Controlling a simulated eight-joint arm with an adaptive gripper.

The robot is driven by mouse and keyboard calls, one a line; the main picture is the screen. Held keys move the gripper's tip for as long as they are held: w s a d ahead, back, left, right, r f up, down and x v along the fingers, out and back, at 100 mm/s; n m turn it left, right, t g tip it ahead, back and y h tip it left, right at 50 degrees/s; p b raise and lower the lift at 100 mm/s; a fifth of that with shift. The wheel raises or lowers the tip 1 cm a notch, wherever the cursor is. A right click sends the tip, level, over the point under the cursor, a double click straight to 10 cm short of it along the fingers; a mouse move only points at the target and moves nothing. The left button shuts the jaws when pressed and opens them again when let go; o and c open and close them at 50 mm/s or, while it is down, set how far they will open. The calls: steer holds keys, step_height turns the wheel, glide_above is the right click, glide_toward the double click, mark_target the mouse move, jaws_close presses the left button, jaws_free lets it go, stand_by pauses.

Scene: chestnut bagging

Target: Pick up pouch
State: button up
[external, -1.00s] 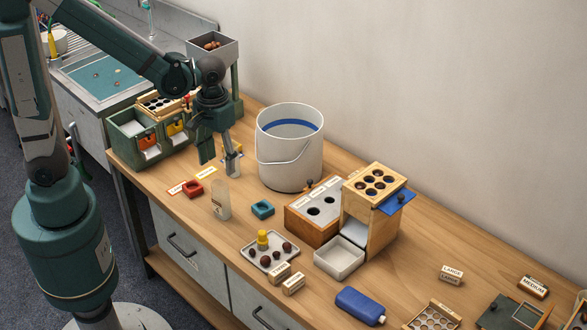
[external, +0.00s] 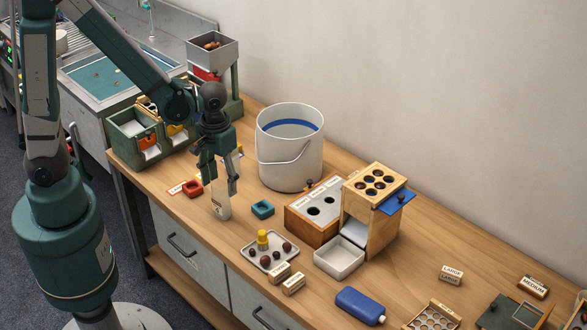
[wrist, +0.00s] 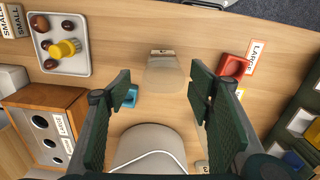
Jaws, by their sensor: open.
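The pouch (external: 222,207) is a pale, see-through bag standing on the wooden bench. My gripper (external: 219,186) is open just above it, and its fingers hide the pouch's upper part in the external view. In the wrist view the pouch (wrist: 163,75) lies centred in the gap between my open fingers (wrist: 160,88), with bare wood on both sides of it. No finger visibly touches it. I cannot tell exactly how far the fingertips are above it.
A red block (external: 192,188) and a teal block (external: 262,209) flank the pouch. A white bucket (external: 290,160) stands behind it. A tray (external: 253,258) with chestnuts and a yellow piece lies in front. A wooden box with holes (external: 312,225) is at the right.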

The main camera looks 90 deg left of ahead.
mark_target(221, 200)
steer(key=shift+f+b, duration=0.3)
steer(key=shift+f, duration=0.95)
steer(key=shift+s+a+f+b, duration=0.15)
steer(key=shift+f+b, duration=0.35)
steer(key=shift+f, duration=0.8)
steer(key=shift+s+d+f+b, duration=0.1)
steer(key=shift+f+b, duration=0.35)
steer(key=shift+f, duration=0.85)
steer(key=c, duration=0.9)
